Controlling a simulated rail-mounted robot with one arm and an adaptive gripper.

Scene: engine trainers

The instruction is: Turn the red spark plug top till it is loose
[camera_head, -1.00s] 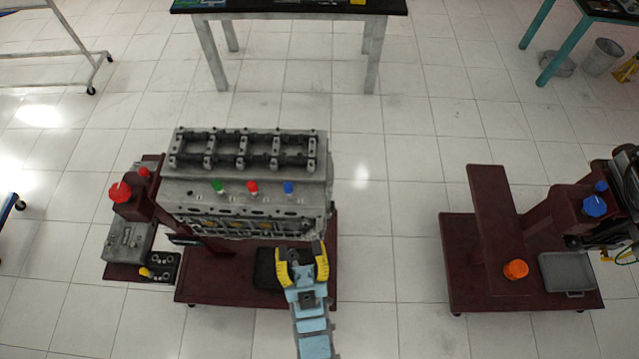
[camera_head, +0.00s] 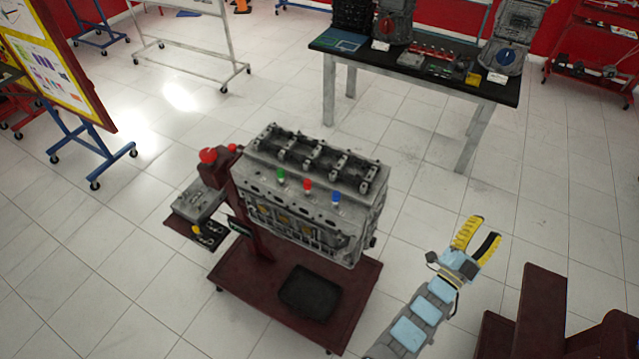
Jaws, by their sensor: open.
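The red spark plug top (camera_head: 307,185) stands on the near sloping face of the grey engine block (camera_head: 290,215), between a green top (camera_head: 281,174) on its left and a blue top (camera_head: 336,197) on its right. My gripper (camera_head: 484,234) has yellow and black fingers spread apart with nothing between them. It is to the right of the engine, well apart from the red top, over the tiled floor in the picture.
The engine sits on a dark red wheeled stand (camera_head: 245,285) with a black tray (camera_head: 310,293) on its base. Another dark red stand (camera_head: 535,310) is at the lower right. A black-topped table (camera_head: 420,70) with engine parts stands behind. Open floor lies between.

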